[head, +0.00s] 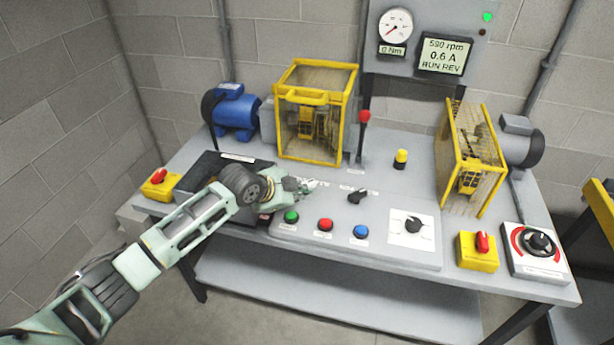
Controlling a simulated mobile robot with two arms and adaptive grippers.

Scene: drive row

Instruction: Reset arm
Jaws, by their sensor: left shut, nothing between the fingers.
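My left arm comes in from the lower left and reaches over the left part of the grey bench (400,160). My left gripper (306,185) is shut and empty, just above the back left of the sloped control panel (270,228). It is left of the black selector switch (357,196) and behind the green button (291,216); whether it touches the panel I cannot tell. My arm hides part of the black tray (205,168). My right gripper is not in view.
Red (326,224) and blue (361,231) buttons and a black dial (413,224) are on the panel. A yellow cage (315,85), a red-knobbed lever (363,130) and a second cage (468,160) stand behind. The display (444,55) reads 0.6 A, RUN REV.

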